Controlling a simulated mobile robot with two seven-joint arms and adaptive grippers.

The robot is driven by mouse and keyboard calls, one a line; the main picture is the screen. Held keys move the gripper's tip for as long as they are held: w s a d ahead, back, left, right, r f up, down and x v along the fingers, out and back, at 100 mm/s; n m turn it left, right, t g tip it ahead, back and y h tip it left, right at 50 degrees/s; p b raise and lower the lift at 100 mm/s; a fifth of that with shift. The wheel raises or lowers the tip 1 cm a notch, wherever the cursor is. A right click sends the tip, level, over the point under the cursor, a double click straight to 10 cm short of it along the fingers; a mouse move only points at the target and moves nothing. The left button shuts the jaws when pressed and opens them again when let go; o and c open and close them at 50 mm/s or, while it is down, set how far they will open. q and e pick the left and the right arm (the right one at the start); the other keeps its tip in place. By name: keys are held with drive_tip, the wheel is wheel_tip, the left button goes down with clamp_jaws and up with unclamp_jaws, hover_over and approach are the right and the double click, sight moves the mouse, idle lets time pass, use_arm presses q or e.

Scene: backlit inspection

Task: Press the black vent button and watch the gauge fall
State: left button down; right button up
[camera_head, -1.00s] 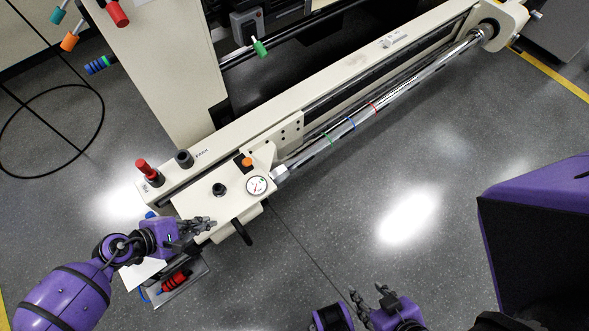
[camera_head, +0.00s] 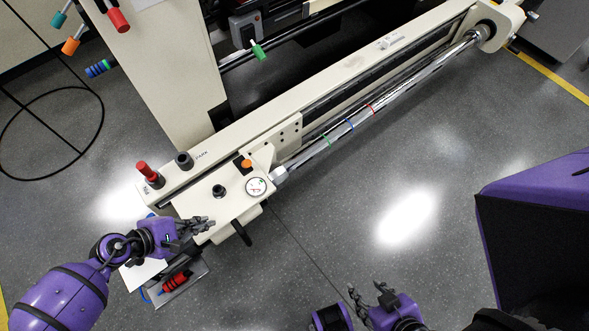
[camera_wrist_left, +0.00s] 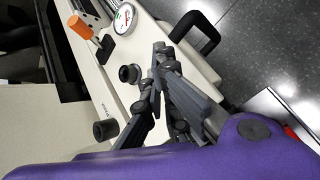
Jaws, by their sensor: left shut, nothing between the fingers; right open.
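The black vent button (camera_head: 219,190) is a round dark knob on the cream end block of the machine, and it shows in the left wrist view too (camera_wrist_left: 130,73). The gauge (camera_head: 256,186) is a small white dial to its right; it also shows in the left wrist view (camera_wrist_left: 124,18). Its reading is too small to tell for sure. My left gripper (camera_head: 207,222) is shut and empty, just below the button in the head view and apart from it. My right gripper (camera_head: 369,295) is open and empty over the floor at the bottom.
An orange knob (camera_head: 246,163) stands above the gauge. A red knob (camera_head: 148,171) and a black knob (camera_head: 184,160) stand on the rail to the left. A black handle (camera_head: 241,232) juts from the block's front. A polished rod (camera_head: 390,92) runs to the upper right.

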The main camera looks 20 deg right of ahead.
use_arm(q)
wheel_tip(320, 180, up, 5)
drive_tip(key=p, duration=0.3)
use_arm(e)
drive_tip(key=shift+t, duration=0.3)
drive_tip(key=w+r, duration=0.1)
drive_tip(key=r, duration=0.1)
drive_tip(key=w+r, duration=0.1)
drive_tip(key=r, duration=0.1)
drive_tip(key=shift+w, duration=0.15)
drive_tip(key=shift+f, duration=0.1)
